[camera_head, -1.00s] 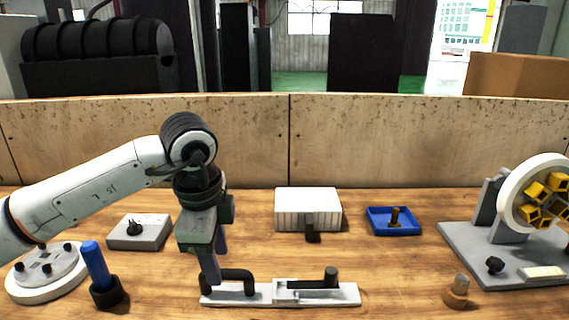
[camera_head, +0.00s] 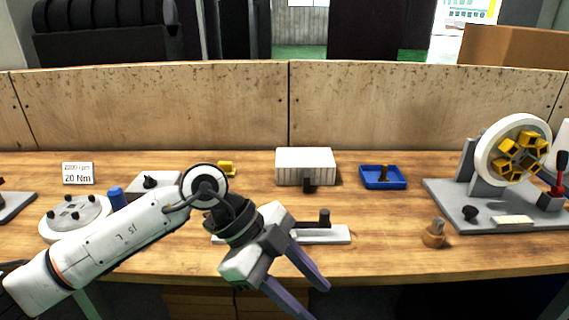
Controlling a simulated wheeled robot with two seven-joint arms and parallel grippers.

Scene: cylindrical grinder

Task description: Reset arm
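My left arm comes in from the left. Its gripper (camera_head: 312,300) is open and empty, its two fingers spread and pointing down right in front of the table's front edge. The gripper hides part of the white slide fixture (camera_head: 325,236), whose black knob (camera_head: 324,217) shows to the right of it. My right gripper is not in view.
On the wooden table (camera_head: 380,248) stand a white ribbed box (camera_head: 305,163), a blue tray (camera_head: 371,183), a small wooden-based part (camera_head: 434,237) and a wheel fixture with yellow blocks (camera_head: 482,205). At left are a white round base (camera_head: 85,222), a blue cylinder (camera_head: 117,198) and a sign (camera_head: 78,173).

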